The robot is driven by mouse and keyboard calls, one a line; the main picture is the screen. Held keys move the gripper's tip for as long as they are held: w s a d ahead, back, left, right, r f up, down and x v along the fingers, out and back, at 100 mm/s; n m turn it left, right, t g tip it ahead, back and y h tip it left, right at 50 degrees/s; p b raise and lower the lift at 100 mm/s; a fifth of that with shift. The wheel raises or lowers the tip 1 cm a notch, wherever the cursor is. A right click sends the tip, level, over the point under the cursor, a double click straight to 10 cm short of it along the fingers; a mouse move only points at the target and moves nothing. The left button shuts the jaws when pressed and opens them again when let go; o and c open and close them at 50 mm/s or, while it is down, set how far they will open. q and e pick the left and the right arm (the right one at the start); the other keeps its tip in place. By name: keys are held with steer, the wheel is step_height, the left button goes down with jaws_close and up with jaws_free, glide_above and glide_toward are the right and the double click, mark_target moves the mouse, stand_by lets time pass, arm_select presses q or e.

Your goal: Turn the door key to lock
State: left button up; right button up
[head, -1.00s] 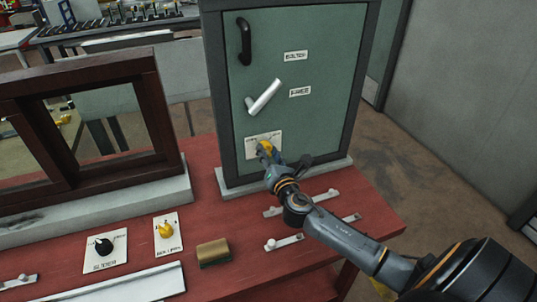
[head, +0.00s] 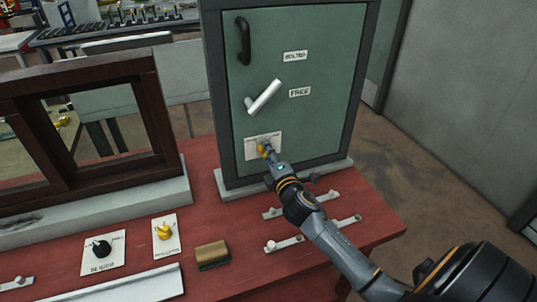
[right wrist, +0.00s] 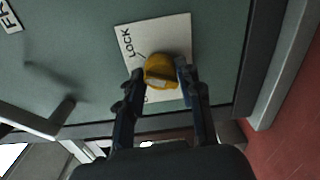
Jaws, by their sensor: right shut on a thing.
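The green door (head: 320,120) stands upright in a dark frame on the red table. A yellow key knob (right wrist: 160,71) sits on a white plate (right wrist: 178,33) low on the door. The word LOCK shows on the plate in the right wrist view; the other lettering is partly hidden. My right gripper (right wrist: 160,78) has one finger on each side of the yellow key and is shut on it. In the head view, my right gripper (head: 266,151) covers part of the key and plate. My left gripper is not in view.
A silver lever (head: 263,97) and a black handle (head: 243,40) stick out above the plate. A dark wooden window frame (head: 165,115) stands left of the door. Another yellow knob (head: 164,232), a black knob (head: 101,248), a brown block (head: 212,253) and slide bolts (head: 285,243) are on the table.

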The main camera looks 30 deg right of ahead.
steer(key=shift+m, duration=2)
steer(key=o, duration=1.2)
steer(key=v, duration=1.2)
steer(key=shift+d, duration=0.1)
steer(key=shift+f, duration=0.1)
